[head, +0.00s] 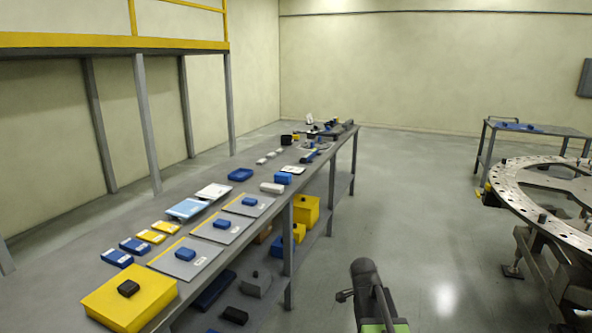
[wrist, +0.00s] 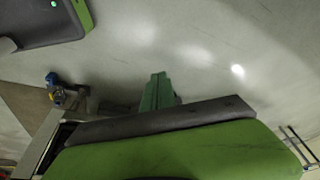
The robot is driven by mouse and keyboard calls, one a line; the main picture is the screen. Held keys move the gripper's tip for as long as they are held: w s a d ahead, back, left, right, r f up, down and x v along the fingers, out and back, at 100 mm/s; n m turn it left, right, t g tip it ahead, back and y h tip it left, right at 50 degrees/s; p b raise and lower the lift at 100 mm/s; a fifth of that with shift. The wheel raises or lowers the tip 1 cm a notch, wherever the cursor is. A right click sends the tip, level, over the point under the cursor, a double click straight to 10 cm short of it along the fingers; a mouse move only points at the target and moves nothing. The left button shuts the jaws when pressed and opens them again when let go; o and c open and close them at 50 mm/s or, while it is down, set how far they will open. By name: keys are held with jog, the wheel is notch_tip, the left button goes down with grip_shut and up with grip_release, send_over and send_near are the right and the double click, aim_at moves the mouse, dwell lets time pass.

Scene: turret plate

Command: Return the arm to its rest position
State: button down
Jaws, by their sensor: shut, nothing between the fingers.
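My gripper (wrist: 156,92) shows in the wrist view as two green fingers side by side, shut with nothing between them. Below the fingers in that view lie a dark bar and a broad green surface of my own body. In the head view, a dark grey part of my arm (head: 366,285) stands up at the bottom, right of centre, above a bit of green. My fingertips cannot be made out there. The arm is over open floor, apart from the workbench.
A long grey workbench (head: 222,258) with boxes and trays runs along the left. A yellow box (head: 128,300) sits at its near end. A round metal turret plate (head: 510,190) stands at the right, a small table (head: 550,131) behind it. The floor between is clear.

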jog(key=s+a+n+y, duration=0.3)
jog(key=s+a+n, duration=0.5)
jog(key=a+n, duration=0.5)
jog(key=n, duration=0.3)
jog(key=shift+s+a+f+n+g, duration=0.15)
jog(key=shift+s+a+n+g, duration=0.15)
jog(key=shift+g, duration=0.1)
jog(key=shift+d, duration=0.15)
